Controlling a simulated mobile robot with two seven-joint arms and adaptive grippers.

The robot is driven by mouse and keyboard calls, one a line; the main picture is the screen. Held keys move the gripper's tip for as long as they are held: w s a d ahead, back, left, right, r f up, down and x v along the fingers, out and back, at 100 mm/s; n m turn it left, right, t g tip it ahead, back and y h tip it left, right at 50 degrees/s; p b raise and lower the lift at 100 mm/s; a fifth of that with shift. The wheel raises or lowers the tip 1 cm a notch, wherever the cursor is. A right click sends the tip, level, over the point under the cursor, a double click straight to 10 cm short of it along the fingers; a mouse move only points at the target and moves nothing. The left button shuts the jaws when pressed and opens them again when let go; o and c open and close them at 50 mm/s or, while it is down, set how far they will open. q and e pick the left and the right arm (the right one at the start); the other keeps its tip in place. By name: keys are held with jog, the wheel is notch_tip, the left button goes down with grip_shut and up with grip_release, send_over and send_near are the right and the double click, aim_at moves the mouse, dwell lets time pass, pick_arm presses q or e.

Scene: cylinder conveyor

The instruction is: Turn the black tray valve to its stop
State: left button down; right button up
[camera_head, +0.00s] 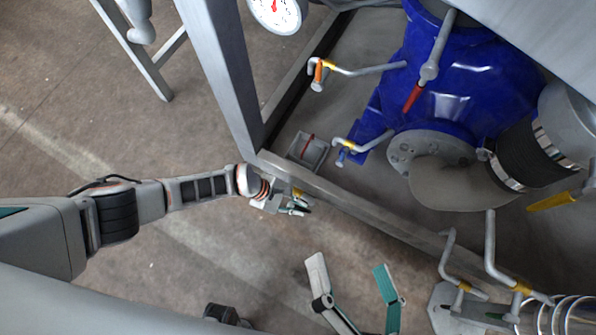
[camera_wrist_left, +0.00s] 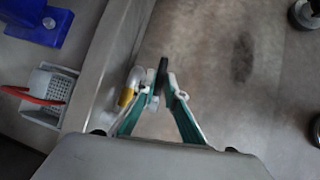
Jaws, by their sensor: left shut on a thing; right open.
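My left gripper (camera_head: 293,207) is at the outer side of the grey frame beam, its fingers closed on the black tray valve (camera_wrist_left: 161,76). In the left wrist view the black handle stands between the two teal fingertips (camera_wrist_left: 160,90), with a yellow-banded pipe (camera_wrist_left: 127,95) just to its left. In the head view the valve is small and mostly hidden by the fingers. My right gripper (camera_head: 352,283) is open and empty at the bottom middle, apart from the frame.
A small grey tray (camera_head: 296,147) with a red bar lies inside the frame corner (camera_head: 262,158). Beyond it are a blue vessel (camera_head: 470,85) and pipes with an orange handle (camera_head: 318,72) and a blue handle (camera_head: 341,156). The floor (camera_head: 190,230) outside is mostly clear.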

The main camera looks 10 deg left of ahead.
pick_arm(q)
jog(key=shift+d, duration=0.15)
jog(key=c, duration=2.1)
grip_release()
jog(key=shift+r, duration=0.1)
jog(key=shift+w+a+r, duration=0.1)
jog(key=shift+a+r, duration=0.3)
jog(key=shift+a, duration=0.1)
jog(key=v, duration=1)
jog(key=shift+a+r, duration=0.2)
jog(key=shift+r, duration=0.15)
